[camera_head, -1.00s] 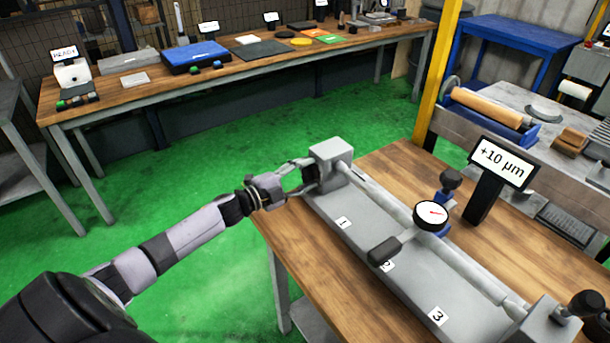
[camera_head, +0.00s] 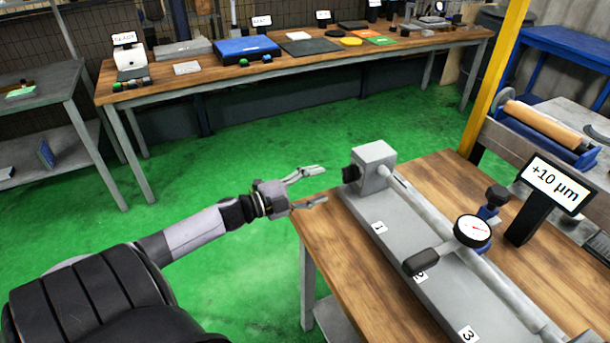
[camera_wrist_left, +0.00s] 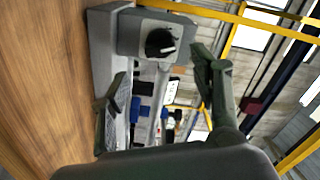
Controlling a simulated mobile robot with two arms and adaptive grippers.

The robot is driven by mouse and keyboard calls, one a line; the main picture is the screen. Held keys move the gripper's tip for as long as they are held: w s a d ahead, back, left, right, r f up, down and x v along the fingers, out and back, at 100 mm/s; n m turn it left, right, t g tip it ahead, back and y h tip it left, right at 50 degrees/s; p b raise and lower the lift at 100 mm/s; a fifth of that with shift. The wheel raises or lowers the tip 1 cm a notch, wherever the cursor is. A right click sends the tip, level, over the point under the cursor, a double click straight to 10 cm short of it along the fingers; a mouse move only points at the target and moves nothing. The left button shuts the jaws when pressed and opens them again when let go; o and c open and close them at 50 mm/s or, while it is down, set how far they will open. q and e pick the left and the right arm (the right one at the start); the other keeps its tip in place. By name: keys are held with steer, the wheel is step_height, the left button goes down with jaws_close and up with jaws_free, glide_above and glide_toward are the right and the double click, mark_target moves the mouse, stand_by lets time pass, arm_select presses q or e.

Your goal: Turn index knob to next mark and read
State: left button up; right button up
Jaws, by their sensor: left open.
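The black index knob (camera_head: 350,174) is on the left end face of the grey headstock block (camera_head: 374,163). In the left wrist view the knob (camera_wrist_left: 160,42) shows face-on, with a white pointer line toward the picture's right. My left gripper (camera_head: 323,185) is open and empty, just left of the knob and apart from it. Its two fingers also show in the left wrist view (camera_wrist_left: 158,85). The round dial gauge (camera_head: 473,231) on the bar has a red needle. The display (camera_head: 555,184) reads "+10 µm". My right gripper is out of view.
The grey bed with labels 1 (camera_head: 379,227), 2 and 3 lies on a wooden table (camera_head: 435,172). A black-ended lever (camera_head: 422,262) sticks out near label 2. A yellow post (camera_head: 497,75) stands behind. Green floor left of the table is clear.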

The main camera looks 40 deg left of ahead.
arm_select(q)
steer(key=v, duration=0.3)
stand_by(0.7)
